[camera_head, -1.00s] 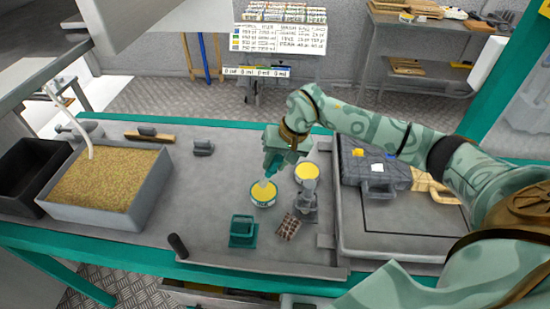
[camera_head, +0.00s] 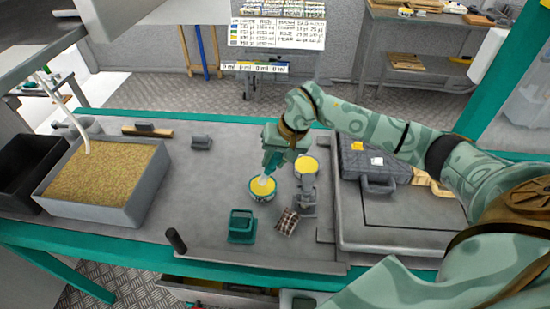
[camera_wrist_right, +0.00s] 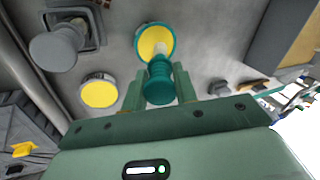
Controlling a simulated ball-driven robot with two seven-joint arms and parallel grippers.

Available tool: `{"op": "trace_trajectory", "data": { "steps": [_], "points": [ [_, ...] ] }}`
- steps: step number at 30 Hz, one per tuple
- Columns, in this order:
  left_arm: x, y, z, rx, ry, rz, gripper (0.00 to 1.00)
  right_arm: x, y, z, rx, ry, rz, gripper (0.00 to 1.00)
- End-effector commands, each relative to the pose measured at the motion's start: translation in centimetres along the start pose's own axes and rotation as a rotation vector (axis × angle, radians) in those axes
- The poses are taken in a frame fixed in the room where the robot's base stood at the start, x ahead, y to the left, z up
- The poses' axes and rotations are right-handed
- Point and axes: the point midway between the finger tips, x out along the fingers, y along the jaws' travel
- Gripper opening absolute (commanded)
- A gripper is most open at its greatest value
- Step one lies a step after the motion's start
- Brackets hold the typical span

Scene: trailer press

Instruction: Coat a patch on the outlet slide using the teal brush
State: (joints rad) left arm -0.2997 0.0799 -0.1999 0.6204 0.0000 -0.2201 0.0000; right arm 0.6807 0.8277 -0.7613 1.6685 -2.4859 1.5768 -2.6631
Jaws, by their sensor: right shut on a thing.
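My right gripper (camera_head: 273,163) is over the work table and shut on the teal brush. The brush's round teal handle (camera_wrist_right: 159,82) shows between the fingers in the right wrist view. Its pale tip (camera_head: 264,180) points down into a tub of yellow coating (camera_head: 262,191); how deep it reaches is hard to tell. The tub also shows in the wrist view (camera_wrist_right: 148,38), partly behind the brush. I cannot pick out the outlet slide with certainty. My left gripper is not in view.
A second yellow tub (camera_head: 307,163) stands just right, beside a grey piece (camera_head: 308,200). A grain-filled tray (camera_head: 151,195) is left; a grey case (camera_head: 372,167) is right.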

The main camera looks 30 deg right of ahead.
Motion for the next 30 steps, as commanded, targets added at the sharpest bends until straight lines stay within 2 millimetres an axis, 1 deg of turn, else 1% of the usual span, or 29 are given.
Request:
{"op": "trace_trajectory", "data": {
  "steps": [30],
  "points": [
    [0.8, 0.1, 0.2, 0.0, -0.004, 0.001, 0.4, 1.2, 0.4, 0.1, 0.0, 0.0, 0.0, 0.01]
  ]
}}
